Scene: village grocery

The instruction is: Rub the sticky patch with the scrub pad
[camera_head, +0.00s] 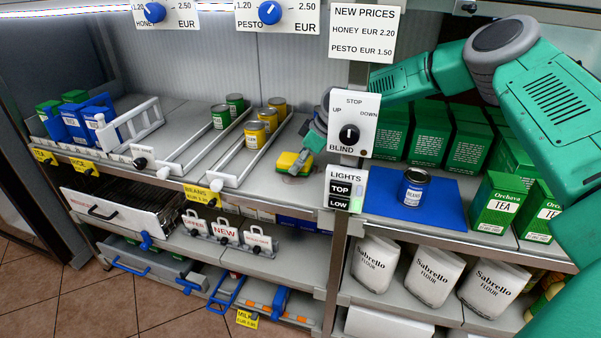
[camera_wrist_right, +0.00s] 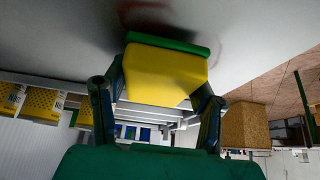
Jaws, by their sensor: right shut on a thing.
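The scrub pad, a yellow block with a green layer, shows in the head view (camera_head: 290,163) low over the grey shelf (camera_head: 255,187). In the right wrist view the scrub pad (camera_wrist_right: 163,75) sits between my two fingers, its green side at the shelf surface. My right gripper (camera_head: 306,153) is shut on it; the arm passes behind the blind switch panel, which hides part of it. The sticky patch (camera_wrist_right: 145,17) shows in the wrist view as a dark reddish smear on the grey surface, right beside the pad's green edge. Contact is hard to judge. My left gripper is not in view.
The blind switch panel (camera_head: 353,124) and the lights panel (camera_head: 345,189) stand close by the right gripper. Yellow cans (camera_head: 255,134) stand in a lane to the left. A blue mat (camera_head: 434,205) bears a beans can (camera_head: 413,188). Green tea boxes (camera_head: 496,204) stand right.

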